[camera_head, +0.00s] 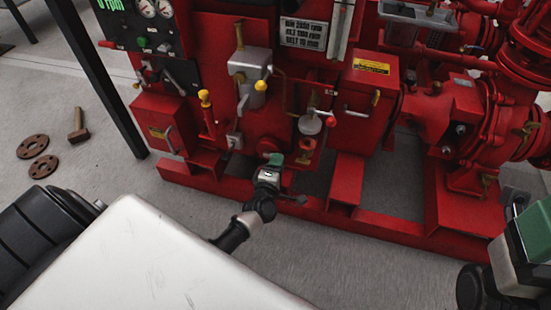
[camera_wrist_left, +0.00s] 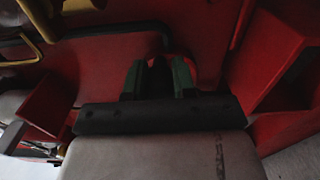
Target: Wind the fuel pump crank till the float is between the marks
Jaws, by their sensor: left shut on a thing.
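A pale upright strip (camera_head: 340,25) at the top may be the gauge; no float or marks can be made out. My right gripper (camera_head: 535,235) shows only partly at the right edge, away from the machine.
A yellow-topped lever (camera_head: 207,115) and a yellow-knobbed grey unit (camera_head: 250,75) stand above left of my left gripper. The red base rail (camera_head: 400,228) runs along the front. A hammer (camera_head: 78,126) and rusty flanges (camera_head: 33,146) lie on the floor, left.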

